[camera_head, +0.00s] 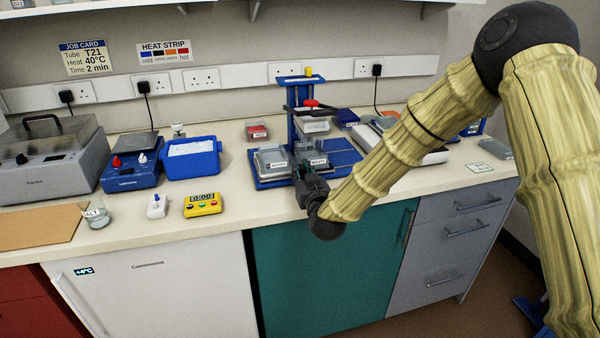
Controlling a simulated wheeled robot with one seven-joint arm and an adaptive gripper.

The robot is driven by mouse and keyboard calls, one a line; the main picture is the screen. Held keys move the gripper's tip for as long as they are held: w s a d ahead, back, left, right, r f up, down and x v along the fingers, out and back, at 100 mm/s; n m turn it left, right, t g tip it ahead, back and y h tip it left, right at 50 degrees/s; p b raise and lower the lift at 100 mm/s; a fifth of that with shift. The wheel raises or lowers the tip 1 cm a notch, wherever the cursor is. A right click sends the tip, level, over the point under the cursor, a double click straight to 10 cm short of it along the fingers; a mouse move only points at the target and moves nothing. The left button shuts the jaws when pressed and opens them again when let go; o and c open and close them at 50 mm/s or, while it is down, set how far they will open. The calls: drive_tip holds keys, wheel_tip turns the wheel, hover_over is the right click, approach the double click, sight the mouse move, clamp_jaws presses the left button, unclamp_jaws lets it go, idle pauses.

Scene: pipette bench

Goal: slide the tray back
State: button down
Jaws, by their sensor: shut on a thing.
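A blue stand (291,108) with an upright column and a red knob stands at the middle of the bench. At its foot is a flat blue tray (262,184). A grey-lidded tub (271,160) with a white label sits at its left, and a second labelled tub (322,163) sits in the middle. My gripper (304,176) is low at the front edge of the tray, in front of the tubs. It is shut on the tray's front; the exact grip is small and partly hidden by the gripper itself.
A blue ice-like bin (192,160), a blue heater box (132,172) and a yellow timer (203,205) stand to the left. A white-and-grey device (412,150) lies right, behind my arm. The front bench strip between timer and tray is clear.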

drive_tip(key=w+d, duration=0.1)
drive_tip(key=d, duration=0.3)
drive_tip(key=w+d+b, duration=0.1)
drive_tip(key=d, duration=0.3)
drive_tip(key=w+d+b, duration=0.1)
drive_tip(key=w+d, duration=0.1)
drive_tip(key=d, duration=0.2)
drive_tip(key=shift+w, duration=0.1)
drive_tip(key=c, duration=1.3)
unclamp_jaws()
drive_tip(key=shift+d, duration=0.15)
drive_tip(key=shift+a, duration=0.2)
drive_tip(key=v, duration=1.2)
drive_tip(key=shift+d, duration=0.1)
